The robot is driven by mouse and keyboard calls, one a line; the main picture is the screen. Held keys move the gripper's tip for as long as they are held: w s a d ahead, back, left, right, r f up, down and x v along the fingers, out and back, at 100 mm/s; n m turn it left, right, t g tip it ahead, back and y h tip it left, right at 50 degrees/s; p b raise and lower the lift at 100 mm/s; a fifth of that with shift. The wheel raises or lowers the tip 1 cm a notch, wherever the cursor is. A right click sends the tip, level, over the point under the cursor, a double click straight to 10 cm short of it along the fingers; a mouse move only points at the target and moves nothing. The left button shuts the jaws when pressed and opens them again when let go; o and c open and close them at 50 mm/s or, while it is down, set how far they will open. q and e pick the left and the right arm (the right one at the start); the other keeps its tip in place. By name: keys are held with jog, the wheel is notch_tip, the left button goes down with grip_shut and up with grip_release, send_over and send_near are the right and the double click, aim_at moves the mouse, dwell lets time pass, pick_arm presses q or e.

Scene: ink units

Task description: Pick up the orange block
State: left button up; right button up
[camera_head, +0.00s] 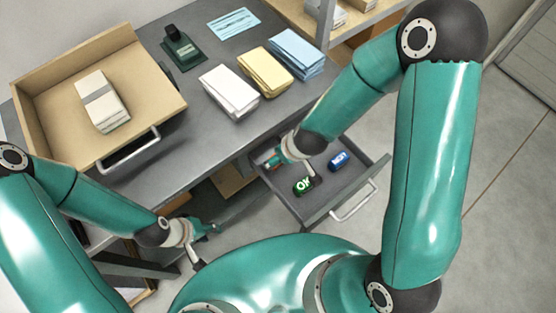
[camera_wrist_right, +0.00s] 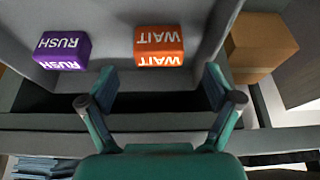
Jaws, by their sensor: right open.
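In the right wrist view, the orange block (camera_wrist_right: 158,46) marked WAIT lies on a grey floor, in front of my right gripper (camera_wrist_right: 160,86). My right gripper is open and empty, its two fingers spread wide, with the block beyond the gap between them. In the head view the right gripper (camera_head: 274,159) is over the left part of the open drawer (camera_head: 338,203); I cannot make out the orange block there. My left gripper (camera_head: 207,229) is below the front edge of the desk, left of the drawer; its fingers are too small to judge.
A purple RUSH block (camera_wrist_right: 62,50) lies left of the orange one. A green OK block (camera_head: 303,185) and a blue block (camera_head: 339,161) lie in the drawer. A cardboard box (camera_wrist_right: 262,47) stands at right in the wrist view. Paper stacks and a wooden drawer (camera_head: 150,75) are on the desk.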

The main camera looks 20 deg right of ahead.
jog(key=b+x, duration=0.1)
jog(key=x, duration=0.3)
jog(key=shift+d+f+b, duration=0.1)
jog(key=shift+f+b, duration=0.25)
jog(key=shift+f, duration=0.1)
jog(key=shift+w+f, duration=0.15)
jog(key=shift+f, duration=0.1)
jog(key=shift+c, duration=0.2)
jog(key=c, duration=1.2)
jog(key=shift+r, duration=0.1)
